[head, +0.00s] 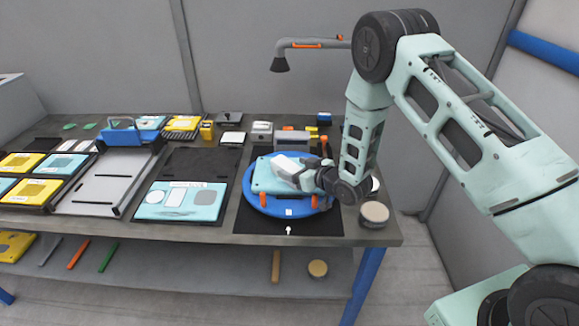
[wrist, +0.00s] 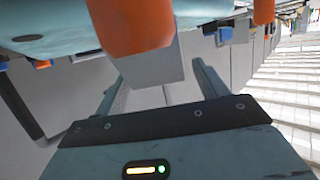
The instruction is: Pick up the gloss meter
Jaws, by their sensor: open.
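A pale grey box, which looks like the gloss meter (head: 289,164), rests on a light teal panel (head: 262,178) on the blue round turntable (head: 270,209). My gripper (head: 298,176) is at the right side of this box, low over the panel. In the wrist view a grey block (wrist: 152,72) is in front of my open jaws (wrist: 160,85), roughly between the two fingers. I cannot tell whether a finger touches it. My wrist hides part of the box and panel in the head view.
Orange posts (head: 263,200) stand at the turntable's edge, and one looms close in the wrist view (wrist: 130,22). A round tan-topped pot (head: 374,212) is at the table's right corner. Small boxes (head: 262,130) stand behind the turntable. Another teal panel (head: 180,201) lies to its left.

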